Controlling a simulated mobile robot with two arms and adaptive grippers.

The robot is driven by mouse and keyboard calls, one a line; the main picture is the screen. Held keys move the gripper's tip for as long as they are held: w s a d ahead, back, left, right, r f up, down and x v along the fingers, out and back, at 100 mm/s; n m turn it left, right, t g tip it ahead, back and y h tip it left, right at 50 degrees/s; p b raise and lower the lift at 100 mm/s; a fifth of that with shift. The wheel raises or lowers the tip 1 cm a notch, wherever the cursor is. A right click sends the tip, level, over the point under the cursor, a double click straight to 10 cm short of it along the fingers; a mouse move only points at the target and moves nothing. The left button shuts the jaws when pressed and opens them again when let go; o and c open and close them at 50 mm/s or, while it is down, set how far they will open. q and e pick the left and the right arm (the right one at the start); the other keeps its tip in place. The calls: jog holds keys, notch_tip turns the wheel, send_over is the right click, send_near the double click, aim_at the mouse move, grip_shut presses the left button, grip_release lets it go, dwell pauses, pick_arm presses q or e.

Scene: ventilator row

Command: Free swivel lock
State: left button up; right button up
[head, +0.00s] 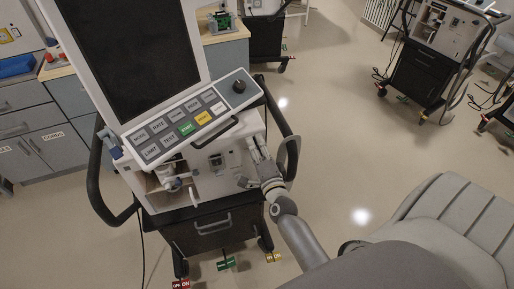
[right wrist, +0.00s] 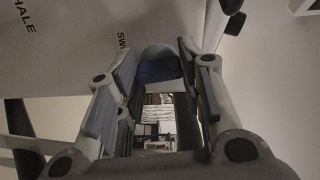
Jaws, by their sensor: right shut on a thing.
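The ventilator (head: 222,190) stands in the middle of the head view, with its screen and button panel above an open white front. My right gripper (head: 256,148) is at the right side of this front. In the right wrist view, its fingers are on both sides of a dark blue rounded part (right wrist: 160,66), shut on it. A label starting "SW" (right wrist: 122,41) is beside this part, its rest hidden by a finger; the part looks like the swivel lock. Its full shape and turn are hidden. My left gripper is not in view.
Red (head: 181,284), green (head: 226,264) and yellow (head: 273,257) pedals are at the cart's foot. Grey cabinets (head: 45,150) are at the left and a grey chair (head: 450,215) at the lower right. Another ventilator cart (head: 428,75) stands at the upper right. Floor between is clear.

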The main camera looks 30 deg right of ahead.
jog(key=shift+m, duration=0.8)
jog(key=o, duration=1)
jog(key=v, duration=1.2)
